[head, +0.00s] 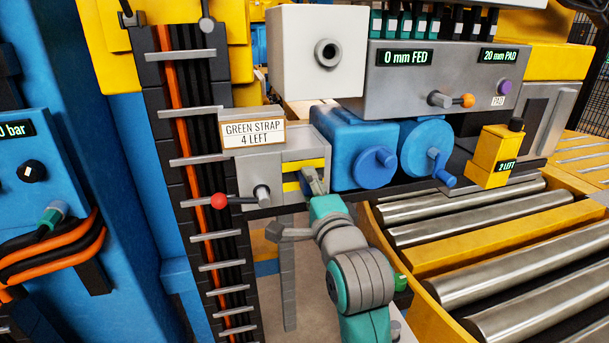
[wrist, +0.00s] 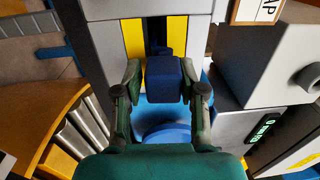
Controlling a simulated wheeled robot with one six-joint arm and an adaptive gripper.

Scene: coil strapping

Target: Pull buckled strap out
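A grey unit (head: 298,152) under the sign "GREEN STRAP 4 LEFT" (head: 254,135) has a dark opening between yellow stripes (head: 306,165). My gripper (head: 314,184) is at the front of this opening. In the wrist view my gripper (wrist: 163,80) has one finger on each side of a dark blue block (wrist: 163,86), and both fingertips appear to touch it. The block is in front of the dark slot between the yellow stripes (wrist: 134,38). I cannot tell whether it is the buckle. No strap is clearly visible.
Blue rounded housings with cranks (head: 375,168) are just right of my gripper. A red-knobbed lever (head: 219,201) is at the left. A yellow box reading "2 LEFT" (head: 494,158) and a roller conveyor (head: 480,245) are at the right. A white box (head: 318,52) hangs above.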

